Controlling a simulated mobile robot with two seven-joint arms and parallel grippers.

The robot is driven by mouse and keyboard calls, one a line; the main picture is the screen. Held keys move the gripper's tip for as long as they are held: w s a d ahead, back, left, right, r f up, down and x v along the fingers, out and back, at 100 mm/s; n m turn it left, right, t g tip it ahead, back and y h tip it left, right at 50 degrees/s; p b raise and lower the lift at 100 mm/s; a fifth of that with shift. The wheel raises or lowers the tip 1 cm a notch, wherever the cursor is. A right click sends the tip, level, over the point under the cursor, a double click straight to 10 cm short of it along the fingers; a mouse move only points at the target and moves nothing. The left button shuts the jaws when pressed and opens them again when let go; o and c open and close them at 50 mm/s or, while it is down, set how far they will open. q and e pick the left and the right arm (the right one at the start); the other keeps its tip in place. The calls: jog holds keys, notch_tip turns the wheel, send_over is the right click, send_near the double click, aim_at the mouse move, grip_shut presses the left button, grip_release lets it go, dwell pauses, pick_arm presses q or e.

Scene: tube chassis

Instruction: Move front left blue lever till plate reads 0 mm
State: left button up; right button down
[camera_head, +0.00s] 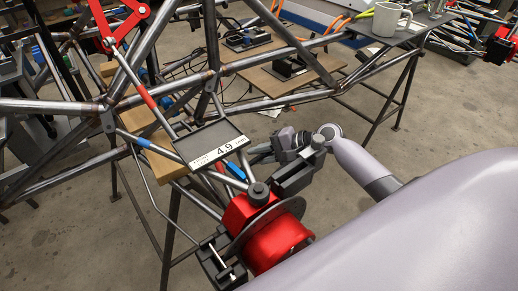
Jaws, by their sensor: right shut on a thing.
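A dark display plate (208,140) stands tilted at the middle of the tube chassis and its white strip reads 4.9, with a small unit beside it. A blue lever part (236,171) shows just below the plate's right end, beside a red one. My right gripper (257,155) comes in from the right, its jaws close to the blue lever and shut on it; the contact itself is small and partly hidden. Another blue band (142,142) marks a rod to the left of the plate. My left gripper is not in view.
A red drum with a grey disc (277,240) sits below my right gripper. Steel tubes (60,105) cross the left. A white mug (389,20) stands on a tray at the back right.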

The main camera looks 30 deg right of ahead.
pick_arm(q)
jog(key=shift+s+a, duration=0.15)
pick_arm(e)
jog(key=shift+r, duration=0.15)
jog(key=c, duration=1.1)
grip_release()
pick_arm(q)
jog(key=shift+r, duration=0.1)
pick_arm(e)
jog(key=shift+r, duration=0.1)
pick_arm(q)
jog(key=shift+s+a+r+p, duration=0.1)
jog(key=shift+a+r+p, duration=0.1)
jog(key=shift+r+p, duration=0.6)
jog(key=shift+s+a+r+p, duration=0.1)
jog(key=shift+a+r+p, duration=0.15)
jog(key=shift+p, duration=1.05)
pick_arm(e)
jog(key=shift+r, duration=9.9)
